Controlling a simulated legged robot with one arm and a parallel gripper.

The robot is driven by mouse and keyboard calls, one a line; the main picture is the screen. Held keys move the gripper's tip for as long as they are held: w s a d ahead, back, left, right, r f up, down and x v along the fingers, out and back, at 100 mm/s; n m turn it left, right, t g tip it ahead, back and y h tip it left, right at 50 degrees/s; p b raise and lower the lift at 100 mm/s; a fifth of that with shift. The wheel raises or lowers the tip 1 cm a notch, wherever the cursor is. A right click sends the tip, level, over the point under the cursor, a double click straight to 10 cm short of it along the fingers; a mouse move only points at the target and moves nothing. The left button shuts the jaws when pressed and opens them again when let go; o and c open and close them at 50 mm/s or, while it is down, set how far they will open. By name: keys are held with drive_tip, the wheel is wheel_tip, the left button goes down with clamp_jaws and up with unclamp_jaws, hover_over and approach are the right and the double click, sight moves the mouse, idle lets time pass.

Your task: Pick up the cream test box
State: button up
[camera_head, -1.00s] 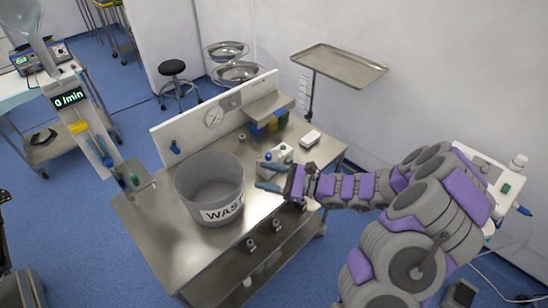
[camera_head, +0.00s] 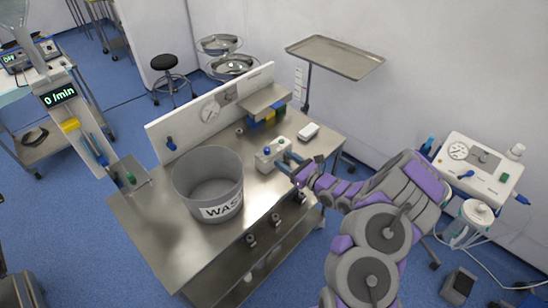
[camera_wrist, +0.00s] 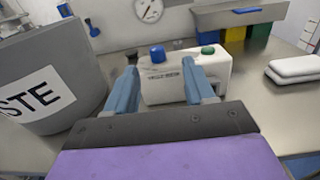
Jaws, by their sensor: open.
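The cream test box (camera_head: 271,156) stands upright on the steel table, right of the waste bin. It has a blue knob and a green button on top, clear in the wrist view (camera_wrist: 170,88). My gripper (camera_head: 286,164) is at the near right side of the box, its blue fingers pointing at it. In the wrist view my gripper (camera_wrist: 160,68) is open. Its left finger lines up with the box's left edge, and its right finger overlaps the front face right of the middle. I cannot tell whether either finger touches the box.
The grey waste bin (camera_head: 195,196) stands close left of the box. A white panel with a gauge (camera_head: 210,110) runs behind. A steel shelf (camera_head: 266,98) with coloured bins below it is at the back. A white pack (camera_head: 308,131) lies to the right. The table's front left is bare.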

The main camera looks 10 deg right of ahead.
sight(269, 151)
drive_tip(key=x, duration=0.4)
drive_tip(key=shift+a+b, duration=0.1)
drive_tip(key=shift+b, duration=0.3)
drive_tip(key=shift+b+x, duration=0.9)
drive_tip(key=shift+x, duration=1.75)
drive_tip(key=shift+s+a+f, duration=0.1)
drive_tip(key=shift+c, duration=0.3)
clamp_jaws()
